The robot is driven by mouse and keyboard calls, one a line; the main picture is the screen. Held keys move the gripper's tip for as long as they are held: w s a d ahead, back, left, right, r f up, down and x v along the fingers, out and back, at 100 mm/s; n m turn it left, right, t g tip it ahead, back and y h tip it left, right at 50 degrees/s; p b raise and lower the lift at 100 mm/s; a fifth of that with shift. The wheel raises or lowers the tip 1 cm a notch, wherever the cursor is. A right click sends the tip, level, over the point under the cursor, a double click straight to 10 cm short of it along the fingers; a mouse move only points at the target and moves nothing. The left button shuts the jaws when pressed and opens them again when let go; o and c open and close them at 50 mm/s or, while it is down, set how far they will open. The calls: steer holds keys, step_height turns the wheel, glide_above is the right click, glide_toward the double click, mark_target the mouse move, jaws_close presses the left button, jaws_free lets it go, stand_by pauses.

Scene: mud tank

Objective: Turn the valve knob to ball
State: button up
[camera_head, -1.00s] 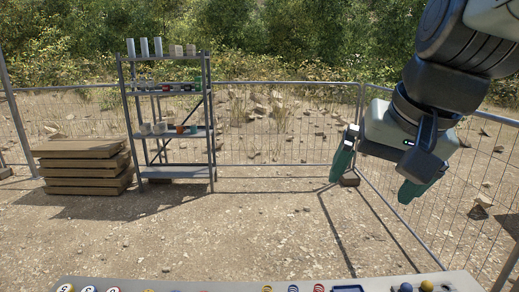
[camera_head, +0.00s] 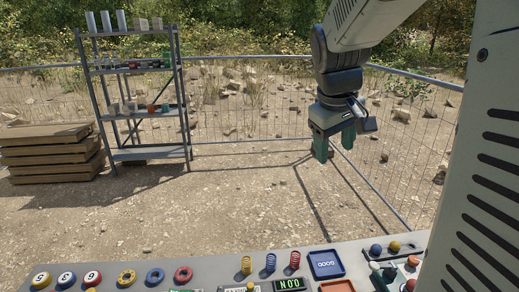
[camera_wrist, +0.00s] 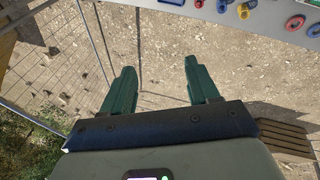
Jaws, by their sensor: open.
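My gripper (camera_head: 334,147) is open and empty, fingers pointing down, in the air beyond the table's far edge. In the wrist view its two green fingers (camera_wrist: 160,68) stand apart over bare ground. At the table's right end, partly cut off and small, is a device with a white knob-like part (camera_head: 374,266) and red parts (camera_head: 413,260). I cannot tell for sure which part is the valve knob, or its setting. Behind it a dark tray holds a blue ball (camera_head: 376,249) and a yellow ball (camera_head: 394,246). My gripper is well apart from all of these.
The grey table (camera_head: 212,272) carries numbered balls (camera_head: 67,279), rings (camera_head: 155,276), springs (camera_head: 270,263), a blue "GOOD" tray (camera_head: 325,264), an orange tray (camera_head: 341,286) and a small display (camera_head: 289,284). A shelf rack (camera_head: 149,154), stacked planks (camera_head: 50,155) and wire fence stand beyond.

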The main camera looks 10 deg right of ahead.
steer(key=w+d+f+g, duration=0.2)
steer(key=w+d+f, duration=0.1)
steer(key=d+f, duration=1)
steer(key=m+g+y, duration=0.1)
steer(key=y, duration=0.1)
glide_above(414, 259)
step_height(414, 259, down, 13)
step_height(414, 259, down, 11)
steer(key=shift+d+r, duration=0.1)
steer(key=shift+c, duration=0.2)
steer(key=c, duration=1)
